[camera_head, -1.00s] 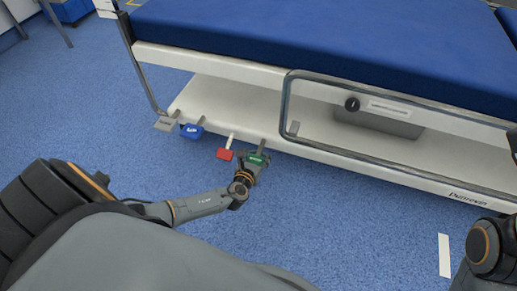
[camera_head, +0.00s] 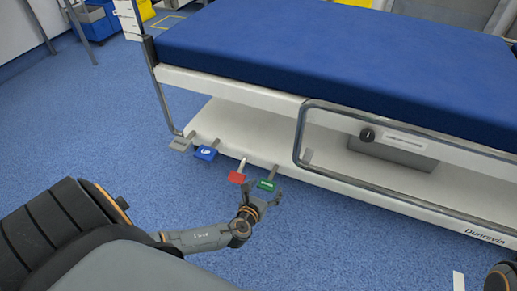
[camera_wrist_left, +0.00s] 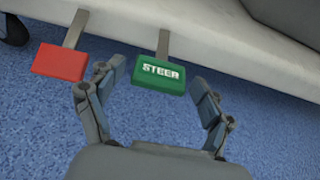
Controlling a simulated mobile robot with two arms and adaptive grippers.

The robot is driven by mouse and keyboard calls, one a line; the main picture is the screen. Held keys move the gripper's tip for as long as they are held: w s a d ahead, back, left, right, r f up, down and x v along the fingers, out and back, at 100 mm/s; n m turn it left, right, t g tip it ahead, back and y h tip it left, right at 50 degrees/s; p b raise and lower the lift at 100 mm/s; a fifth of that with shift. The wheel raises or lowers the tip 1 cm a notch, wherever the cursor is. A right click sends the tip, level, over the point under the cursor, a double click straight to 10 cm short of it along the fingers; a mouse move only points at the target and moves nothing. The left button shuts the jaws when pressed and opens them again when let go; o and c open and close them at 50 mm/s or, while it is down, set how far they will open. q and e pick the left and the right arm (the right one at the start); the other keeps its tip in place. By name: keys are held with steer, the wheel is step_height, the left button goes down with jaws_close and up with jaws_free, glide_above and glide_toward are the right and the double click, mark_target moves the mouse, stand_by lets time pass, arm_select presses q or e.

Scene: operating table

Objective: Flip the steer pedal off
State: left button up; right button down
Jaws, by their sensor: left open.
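The steer pedal is a green block lettered STEER (camera_wrist_left: 160,75) on a grey metal arm, sticking out from the lower edge of the operating table. In the head view the steer pedal (camera_head: 266,185) is the rightmost of the row of pedals. My left gripper (camera_wrist_left: 162,95) is open, its two fingers pointing at the pedal from either side. The pedal sits between and slightly beyond the fingertips, with no clear contact. My left gripper (camera_head: 258,194) also shows in the head view, just in front of the pedal.
A red pedal (camera_head: 236,177) stands just left of the steer pedal, close to my left finger. A blue pedal (camera_head: 205,153) and a grey pedal (camera_head: 181,144) are farther left. The table's white base (camera_head: 225,128) lies behind them. Blue floor in front is clear.

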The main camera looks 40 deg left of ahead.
arm_select(q)
steer(key=v, duration=0.7)
steer(key=shift+s, duration=0.15)
